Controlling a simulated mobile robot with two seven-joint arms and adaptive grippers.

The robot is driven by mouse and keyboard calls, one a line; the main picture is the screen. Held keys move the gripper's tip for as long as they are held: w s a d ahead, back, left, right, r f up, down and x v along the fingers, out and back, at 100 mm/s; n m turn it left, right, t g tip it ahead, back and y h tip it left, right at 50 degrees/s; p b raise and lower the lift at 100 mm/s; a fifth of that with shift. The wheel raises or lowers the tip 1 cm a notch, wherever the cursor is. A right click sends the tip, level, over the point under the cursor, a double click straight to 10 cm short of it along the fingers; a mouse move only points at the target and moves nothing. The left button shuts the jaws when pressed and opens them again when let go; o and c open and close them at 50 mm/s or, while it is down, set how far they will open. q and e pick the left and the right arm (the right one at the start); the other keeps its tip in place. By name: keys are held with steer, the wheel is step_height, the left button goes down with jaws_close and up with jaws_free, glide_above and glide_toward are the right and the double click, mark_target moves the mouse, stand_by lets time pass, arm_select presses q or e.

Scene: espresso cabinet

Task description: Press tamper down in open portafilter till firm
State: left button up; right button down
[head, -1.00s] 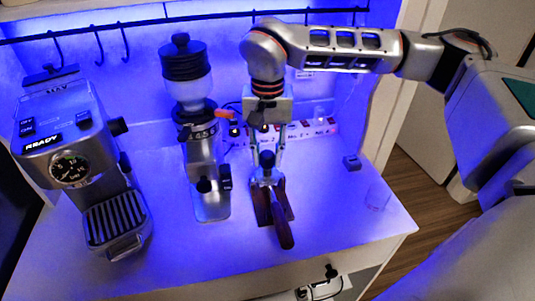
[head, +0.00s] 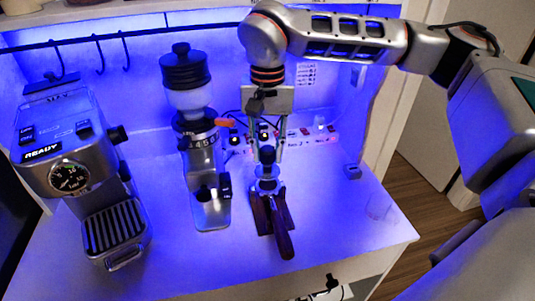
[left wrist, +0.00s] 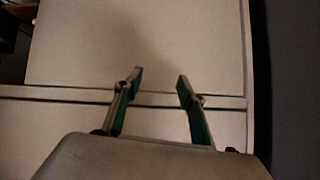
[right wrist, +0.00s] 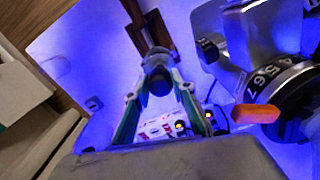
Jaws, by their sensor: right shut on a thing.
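The tamper (head: 267,155) has a dark round knob and a silver base. My right gripper (head: 266,150) is shut on its knob and holds it upright. The knob also shows between the fingers in the right wrist view (right wrist: 157,72). The portafilter (head: 284,244) lies on a dark stand, its brown handle towards the front of the counter. The tamper's base is over the far end of the portafilter; I cannot tell whether it touches the basket, which is hidden. My left gripper (left wrist: 158,80) is open and empty, facing a pale cabinet front.
A grinder (head: 207,205) stands close to the left of the portafilter. The espresso machine (head: 62,150) is at the far left. A power strip (head: 300,138) lies behind. A clear glass (head: 379,207) and a small box (head: 352,171) are at the right. The front counter is clear.

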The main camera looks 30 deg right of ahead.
steer(key=shift+r, duration=1.55)
steer(key=shift+s+r+n, duration=0.35)
steer(key=shift+r+n, duration=0.05)
steer(key=shift+n, duration=0.1)
arm_select(q)
steer(key=shift+s+a+f+g, duration=0.15)
steer(key=shift+s+a+f, duration=0.15)
steer(key=shift+f, duration=0.2)
steer(key=shift+s+a+f+g, duration=0.15)
steer(key=shift+s+a+f, duration=0.1)
steer(key=shift+f, duration=0.25)
arm_select(e)
steer(key=shift+s+d+r+n, duration=0.1)
steer(key=shift+s+r+n, duration=0.4)
steer(key=shift+s+n, duration=0.3)
arm_select(q)
steer(key=shift+w, duration=0.1)
steer(key=shift+w+r, duration=0.1)
steer(key=shift+r, duration=0.2)
